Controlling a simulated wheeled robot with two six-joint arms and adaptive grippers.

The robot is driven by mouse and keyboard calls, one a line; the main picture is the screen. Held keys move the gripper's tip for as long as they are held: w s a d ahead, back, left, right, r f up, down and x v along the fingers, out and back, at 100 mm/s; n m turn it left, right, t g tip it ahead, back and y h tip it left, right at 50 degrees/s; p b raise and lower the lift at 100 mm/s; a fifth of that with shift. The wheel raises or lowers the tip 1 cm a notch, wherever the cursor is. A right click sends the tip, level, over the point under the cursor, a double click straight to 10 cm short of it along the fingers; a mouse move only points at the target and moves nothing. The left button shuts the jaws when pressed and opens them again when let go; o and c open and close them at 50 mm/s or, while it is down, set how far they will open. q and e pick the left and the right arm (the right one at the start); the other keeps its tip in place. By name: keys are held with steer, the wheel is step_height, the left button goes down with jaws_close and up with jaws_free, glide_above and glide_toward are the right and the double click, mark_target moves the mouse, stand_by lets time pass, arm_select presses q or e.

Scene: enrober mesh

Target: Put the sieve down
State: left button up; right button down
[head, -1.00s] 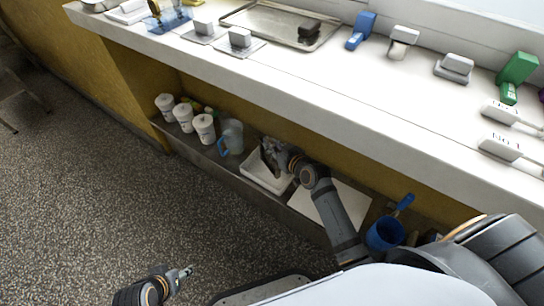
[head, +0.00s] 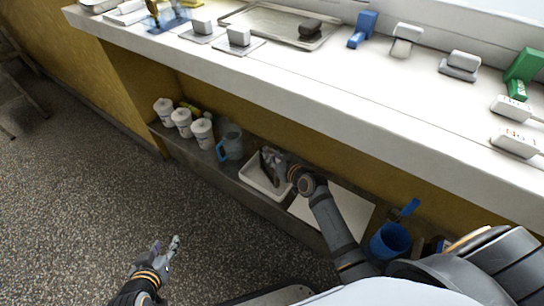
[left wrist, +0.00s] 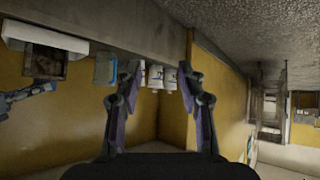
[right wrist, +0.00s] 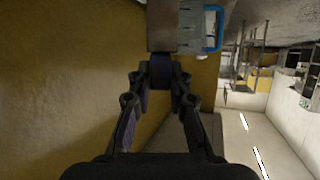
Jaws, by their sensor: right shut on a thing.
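The sieve (head: 267,171) shows as a dark, narrow, tilted shape at the white tray (head: 249,183) on the low shelf. My right gripper (head: 276,157) reaches in under the counter and is shut on it. In the left wrist view, the sieve (left wrist: 45,64) appears as a brownish framed panel by the white tray (left wrist: 45,37); whether they touch is unclear. In the right wrist view, a grey-brown face (right wrist: 176,38) stands just beyond my right fingertips (right wrist: 160,76). My left gripper (head: 167,246) is open and empty over the floor, its fingers (left wrist: 158,80) apart.
Left of the tray on the shelf stand a blue-handled jug (head: 230,145) and several white tubs (head: 182,122). To the right are a white board (head: 345,205) and a blue cup (head: 390,241). The counter (head: 330,88) overhangs the shelf.

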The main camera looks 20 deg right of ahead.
arm_select(q)
steer(key=shift+w+r, duration=0.1)
steer(key=shift+w+r, duration=0.25)
steer(key=shift+w+r, duration=0.1)
arm_select(e)
steer(key=shift+f, duration=0.1)
steer(key=c, duration=1.3)
jaws_free()
arm_select(q)
steer(key=shift+w+r+t, duration=0.1)
steer(key=shift+r+t, duration=0.05)
steer(key=shift+t, duration=0.15)
arm_select(e)
steer(key=shift+o, duration=0.2)
